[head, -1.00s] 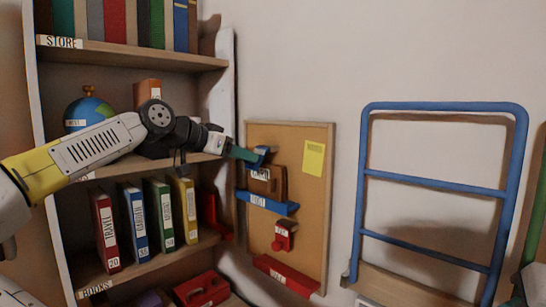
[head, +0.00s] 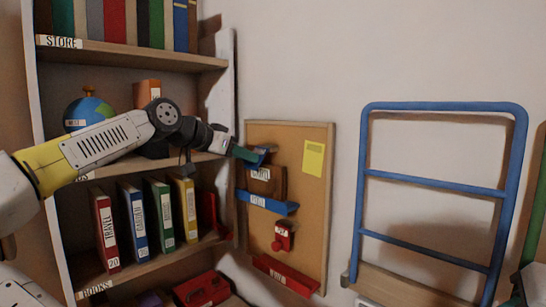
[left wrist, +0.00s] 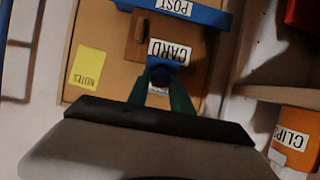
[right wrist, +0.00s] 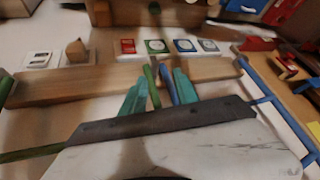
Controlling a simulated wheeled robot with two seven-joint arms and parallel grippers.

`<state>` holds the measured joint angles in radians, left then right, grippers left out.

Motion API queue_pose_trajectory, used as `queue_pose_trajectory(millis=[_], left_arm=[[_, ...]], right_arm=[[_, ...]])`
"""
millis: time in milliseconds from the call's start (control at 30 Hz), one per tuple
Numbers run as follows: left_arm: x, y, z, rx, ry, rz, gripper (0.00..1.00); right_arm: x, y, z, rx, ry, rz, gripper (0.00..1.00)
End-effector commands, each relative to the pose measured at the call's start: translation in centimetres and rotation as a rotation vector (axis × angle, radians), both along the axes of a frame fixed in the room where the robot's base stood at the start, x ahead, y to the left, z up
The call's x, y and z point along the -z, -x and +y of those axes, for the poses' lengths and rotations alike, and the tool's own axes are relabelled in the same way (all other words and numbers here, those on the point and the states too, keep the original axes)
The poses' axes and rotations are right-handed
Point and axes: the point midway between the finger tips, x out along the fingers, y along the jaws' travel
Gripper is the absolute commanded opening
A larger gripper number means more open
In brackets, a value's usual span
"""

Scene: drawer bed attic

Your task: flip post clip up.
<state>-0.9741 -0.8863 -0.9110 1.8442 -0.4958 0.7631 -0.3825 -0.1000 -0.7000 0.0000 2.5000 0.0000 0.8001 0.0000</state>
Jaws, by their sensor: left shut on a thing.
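The cork board (head: 315,225) hangs on the wall right of the shelf. A blue ledge labelled POST (head: 285,208) crosses it, below a brown holder labelled CARD (head: 280,180). A small blue clip (head: 266,150) sits at the board's top left, above the CARD label. My left gripper (head: 250,154) reaches it from the left and is shut on it. In the left wrist view my left fingers (left wrist: 162,92) close around a dark round knob (left wrist: 162,76) beside the blue part; its exact tilt is partly hidden.
A yellow note (head: 314,158), a red clip (head: 283,238) and a red ledge (head: 285,275) are also on the board. The shelf (head: 150,58) with binders and a globe (head: 90,112) stands at left. A blue rail frame (head: 440,178) stands at right.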

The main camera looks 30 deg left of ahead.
Motion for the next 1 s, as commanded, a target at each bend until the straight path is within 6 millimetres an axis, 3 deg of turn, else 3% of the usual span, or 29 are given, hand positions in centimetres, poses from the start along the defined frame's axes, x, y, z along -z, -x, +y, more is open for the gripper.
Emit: queue_pose_trajectory(millis=[600, 1000], left_arm=[[-3.1, -0.3, -0.1, -0.004, -0.13, 0.432, 0.0], [-4.0, -0.6, -0.3, 0.0, -0.175, 0.596, 0.0]], right_arm=[[0.0, 0.0, 0.0, 0.0, 0.0, 0.0, 0.36], [0.0, 0.0, 0.0, 0.0, 0.0, 0.0, 0.36]])
